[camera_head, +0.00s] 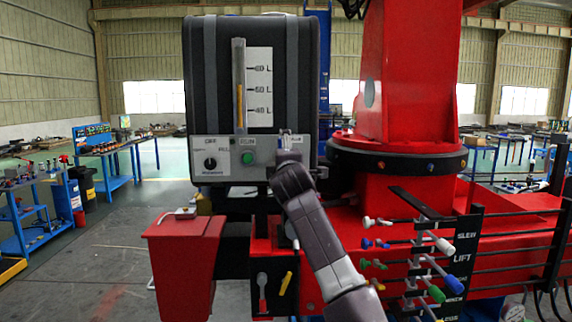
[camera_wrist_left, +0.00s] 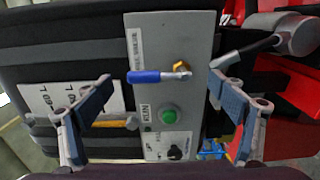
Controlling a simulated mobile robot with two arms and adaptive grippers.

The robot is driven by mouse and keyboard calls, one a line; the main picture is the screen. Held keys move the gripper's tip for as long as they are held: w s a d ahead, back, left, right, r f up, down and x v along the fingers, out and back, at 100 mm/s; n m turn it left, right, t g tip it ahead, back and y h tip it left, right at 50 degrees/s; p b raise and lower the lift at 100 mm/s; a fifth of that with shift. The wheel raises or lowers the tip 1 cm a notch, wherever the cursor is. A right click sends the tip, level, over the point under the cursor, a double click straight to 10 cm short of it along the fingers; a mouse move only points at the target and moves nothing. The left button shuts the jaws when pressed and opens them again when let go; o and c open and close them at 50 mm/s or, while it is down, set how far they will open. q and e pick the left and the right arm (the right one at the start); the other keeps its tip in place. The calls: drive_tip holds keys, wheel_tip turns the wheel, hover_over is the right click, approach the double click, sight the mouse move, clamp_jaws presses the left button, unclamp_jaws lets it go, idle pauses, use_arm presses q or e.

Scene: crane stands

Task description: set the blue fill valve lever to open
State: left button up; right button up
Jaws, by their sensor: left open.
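The blue fill valve lever (camera_wrist_left: 146,77) is on a grey panel (camera_wrist_left: 150,35) in the left wrist view, with a brass fitting at its pivot end. Its blue handle points left there, toward the tank's litre scale. My left gripper (camera_wrist_left: 161,86) is open in front of the panel. One finger is past the handle's free end and the other past the pivot end; no contact with the lever is visible. In the head view my left gripper (camera_head: 289,140) is at the right end of the panel and largely hides the lever.
A green RUN button (camera_wrist_left: 168,115) and a black selector knob (camera_head: 210,163) sit on the same panel. The black tank (camera_head: 305,60) is above it. A red crane column (camera_head: 410,60) and several coloured-knob levers (camera_head: 437,292) are to the right.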

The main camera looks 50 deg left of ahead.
use_arm(q)
drive_tip(key=v, duration=0.7)
drive_tip(key=shift+s+d, duration=0.15)
drive_tip(key=shift+s, duration=0.05)
